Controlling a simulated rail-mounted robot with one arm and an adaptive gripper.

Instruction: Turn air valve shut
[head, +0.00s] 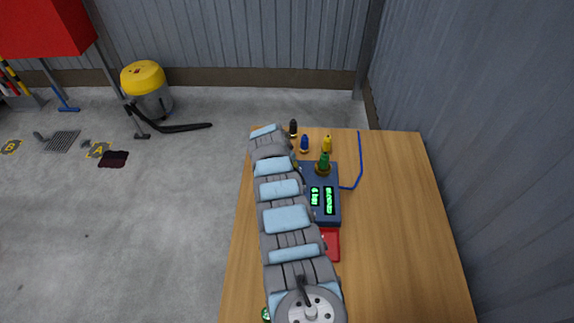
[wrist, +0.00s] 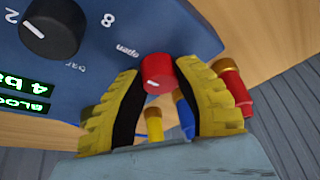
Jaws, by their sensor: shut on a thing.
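The air valve is a small red knob (wrist: 158,72) on the blue control box (wrist: 185,25) in the wrist view. The printed word "open" is beside it, up and left, and a white mark shows on the knob's lower side. My gripper (wrist: 158,78) has its yellow ribbed fingers on both sides of the knob and is shut on it. In the head view the blue box (head: 333,214) stands on the wooden table, partly behind my arm. The gripper and the red knob are hidden there.
A black dial (wrist: 53,28) and green displays (wrist: 20,92) are near the knob. A red fitting (wrist: 231,82) is close right of my fingers. In the head view, a blue hose (head: 359,165) runs beside the box. The table's right side (head: 405,220) is clear.

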